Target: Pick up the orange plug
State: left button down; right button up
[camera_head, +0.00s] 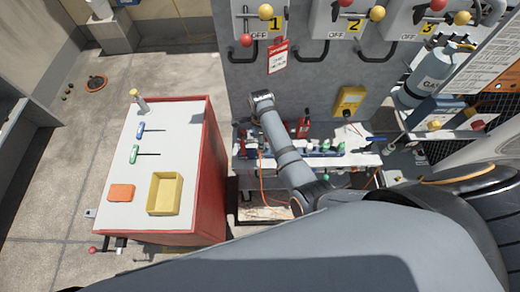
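I cannot pick out an orange plug for certain. A thin orange cord (262,176) hangs at the front of the low bench under the panel, partly behind my arm; its ends are too small or hidden to read. A flat orange block (121,193) lies on the white top of the red cabinet, left of a yellow tray. One of my grey arms reaches from the lower right up toward the panel, its wrist over the left part of the bench. No gripper fingers can be made out at its end. My other gripper does not show.
The red cabinet (212,165) bears a yellow tray (165,194) and blue and green screwdrivers. The low bench (350,158) is crowded with bottles and tools. A yellow box (349,102) and numbered lever switches are on the grey panel. A gas cylinder (425,77) stands right. Floor at left is mostly clear.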

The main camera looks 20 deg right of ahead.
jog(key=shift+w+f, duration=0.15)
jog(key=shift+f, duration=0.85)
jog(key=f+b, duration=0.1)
jog(key=b, duration=0.1)
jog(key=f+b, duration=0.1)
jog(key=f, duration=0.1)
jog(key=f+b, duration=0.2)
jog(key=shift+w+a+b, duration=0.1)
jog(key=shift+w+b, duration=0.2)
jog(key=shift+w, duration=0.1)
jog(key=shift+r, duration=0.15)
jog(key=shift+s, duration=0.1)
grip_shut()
